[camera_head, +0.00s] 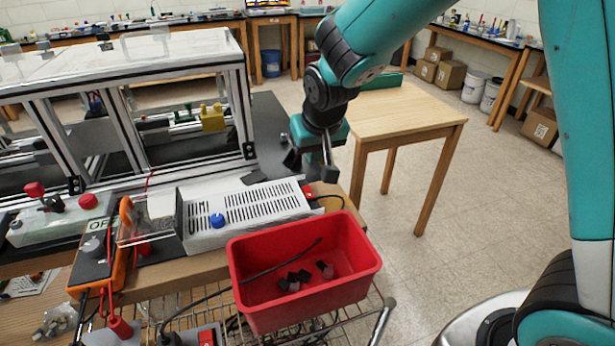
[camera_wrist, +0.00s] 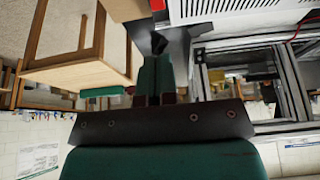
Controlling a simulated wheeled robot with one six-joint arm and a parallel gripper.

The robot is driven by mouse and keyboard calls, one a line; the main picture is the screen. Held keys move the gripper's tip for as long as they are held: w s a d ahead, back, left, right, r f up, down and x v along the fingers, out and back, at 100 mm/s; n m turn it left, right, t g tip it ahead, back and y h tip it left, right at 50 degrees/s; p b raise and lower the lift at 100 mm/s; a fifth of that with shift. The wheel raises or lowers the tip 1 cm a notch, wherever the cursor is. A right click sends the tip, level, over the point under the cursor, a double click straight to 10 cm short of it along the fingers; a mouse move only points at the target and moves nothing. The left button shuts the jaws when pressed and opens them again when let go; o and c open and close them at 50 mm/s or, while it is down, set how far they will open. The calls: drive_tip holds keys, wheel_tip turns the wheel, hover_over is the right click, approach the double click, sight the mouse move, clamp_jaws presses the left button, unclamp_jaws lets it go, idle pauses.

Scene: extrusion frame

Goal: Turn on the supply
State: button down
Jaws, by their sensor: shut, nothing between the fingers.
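The supply, a white box with a slotted top (camera_head: 250,205), lies on the wooden shelf. My gripper (camera_head: 328,184) is shut and empty, pointing down just beyond the supply's right end, close to the red switch. Its fingers (camera_wrist: 158,45) point toward that end in the wrist view. I cannot tell whether they touch it.
A red bin (camera_head: 305,268) with dark small parts stands in front of the supply. An orange-cased meter (camera_head: 108,250) and a clear cover are to its left. The extrusion frame (camera_head: 190,55) stands behind. A wooden table (camera_head: 405,110) is at the right; the floor there is open.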

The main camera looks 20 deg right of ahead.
sight(305, 186)
drive_tip(key=p+x, duration=0.1)
drive_tip(key=x, duration=0.4)
drive_tip(key=p+x, duration=0.2)
drive_tip(key=x, duration=0.4)
drive_tip(key=shift+s+f, duration=0.1)
drive_tip(key=shift+s, duration=0.15)
